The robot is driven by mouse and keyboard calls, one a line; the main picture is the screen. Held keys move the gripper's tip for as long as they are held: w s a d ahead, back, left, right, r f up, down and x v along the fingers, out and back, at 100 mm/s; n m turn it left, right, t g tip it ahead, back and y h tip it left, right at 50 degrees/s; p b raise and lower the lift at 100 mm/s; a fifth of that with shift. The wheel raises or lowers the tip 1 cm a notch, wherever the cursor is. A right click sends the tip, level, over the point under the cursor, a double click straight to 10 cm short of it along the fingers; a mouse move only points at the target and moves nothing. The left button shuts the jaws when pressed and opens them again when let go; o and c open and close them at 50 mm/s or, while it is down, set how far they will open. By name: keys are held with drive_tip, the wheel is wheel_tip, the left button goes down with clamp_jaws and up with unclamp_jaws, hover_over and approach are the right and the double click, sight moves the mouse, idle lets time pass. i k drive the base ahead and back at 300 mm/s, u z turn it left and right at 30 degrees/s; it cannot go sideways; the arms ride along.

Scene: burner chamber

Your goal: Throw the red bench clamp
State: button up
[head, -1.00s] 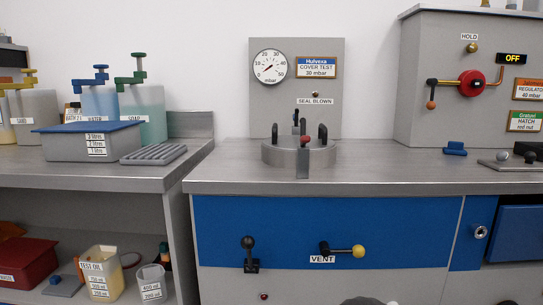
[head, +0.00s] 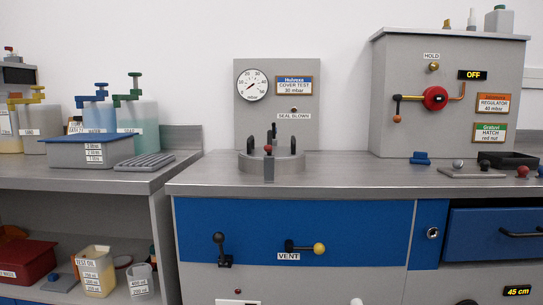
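The red bench clamp (head: 268,163) shows as a narrow grey upright piece topped by a red ball knob. It stands at the front rim of the round grey cover (head: 288,163) on the middle bench. Dark upright handles rise from the cover around and behind it. From this view I cannot tell whether the clamp is tight or loose. My gripper is not in view.
A gauge panel (head: 306,110) stands behind the cover. The regulator cabinet (head: 390,140) reads OFF. Small parts, including a red ball knob (head: 522,171), lie at the right. Left are dispenser bottles and a lidded box (head: 80,154).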

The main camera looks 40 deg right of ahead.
sight(268, 148)
drive_tip(key=k, duration=0.35)
drive_tip(key=z, duration=0.9)
drive_tip(key=i, duration=0.5)
drive_tip(key=u, duration=0.05)
